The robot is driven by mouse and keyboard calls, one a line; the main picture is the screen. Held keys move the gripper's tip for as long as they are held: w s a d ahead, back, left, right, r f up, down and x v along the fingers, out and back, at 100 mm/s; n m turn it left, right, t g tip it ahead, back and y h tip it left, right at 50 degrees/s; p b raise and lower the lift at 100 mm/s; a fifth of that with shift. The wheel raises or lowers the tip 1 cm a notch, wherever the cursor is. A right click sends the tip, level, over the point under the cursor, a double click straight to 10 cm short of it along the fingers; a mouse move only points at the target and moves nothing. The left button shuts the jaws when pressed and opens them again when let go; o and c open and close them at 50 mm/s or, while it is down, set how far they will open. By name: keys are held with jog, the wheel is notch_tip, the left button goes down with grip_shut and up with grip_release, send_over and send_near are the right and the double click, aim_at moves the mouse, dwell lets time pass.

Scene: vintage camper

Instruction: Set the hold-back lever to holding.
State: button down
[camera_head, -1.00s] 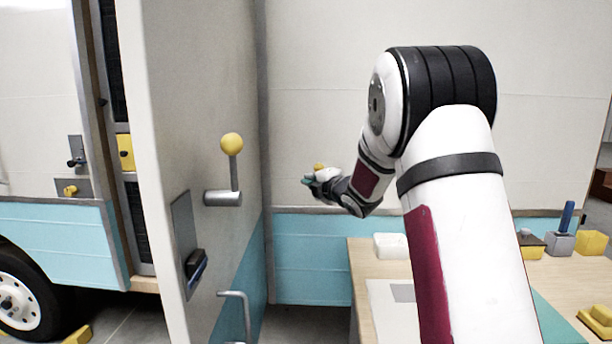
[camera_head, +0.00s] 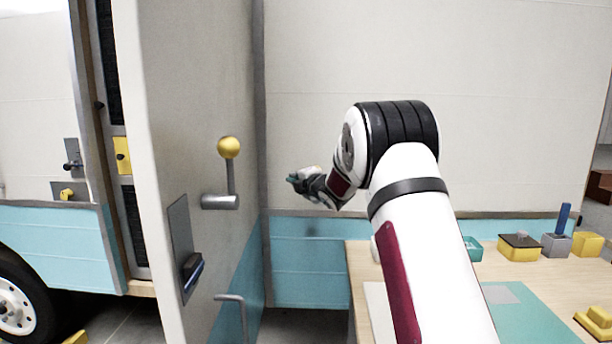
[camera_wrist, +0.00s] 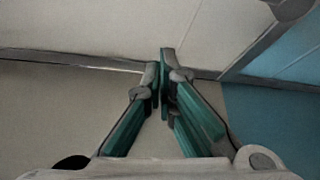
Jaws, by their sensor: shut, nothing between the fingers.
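The lever (camera_head: 230,177) stands upright on the open door, with a yellow ball (camera_head: 229,147) on top and a grey cylindrical pivot (camera_head: 220,202) at its foot. No label shows that names it the hold-back lever. My gripper (camera_head: 292,180) is to the right of the lever, apart from it, at a height between ball and pivot. Its fingers point left toward the door. In the wrist view the green-padded fingers (camera_wrist: 159,70) are together and empty. The lever cannot be made out there for certain; a grey rounded part (camera_wrist: 290,8) is cut off at the top right.
The door (camera_head: 185,100) also carries a dark latch (camera_head: 192,273) and a grey grab handle (camera_head: 238,310) below the lever. The camper wall (camera_head: 310,80) is behind my gripper. A table (camera_head: 550,290) with yellow, grey and teal blocks stands at the lower right.

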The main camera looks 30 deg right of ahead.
jog(key=shift+s+d+r+p, duration=0.1)
jog(key=shift+d+r+p, duration=0.1)
jog(key=shift+d, duration=0.7)
jog(key=shift+d+r+p, duration=0.15)
jog(key=shift+d, duration=0.75)
jog(key=shift+s+d+m+t+b, duration=0.25)
jog(key=shift+d+m+t+b, duration=0.05)
jog(key=shift+d+m+b, duration=0.3)
jog(key=s+d+f+m+t+h+b, duration=0.2)
jog(key=d+m+b, duration=0.2)
jog(key=m+b, duration=0.3)
jog(key=s+d+f+m+t+h+b, duration=0.2)
jog(key=d+m+b, duration=0.3)
jog(key=b, duration=0.8)
jog(key=s+m+t+h, duration=0.1)
jog(key=m, duration=0.2)
jog(key=shift+s+h, duration=0.15)
jog(key=shift+h, duration=0.15)
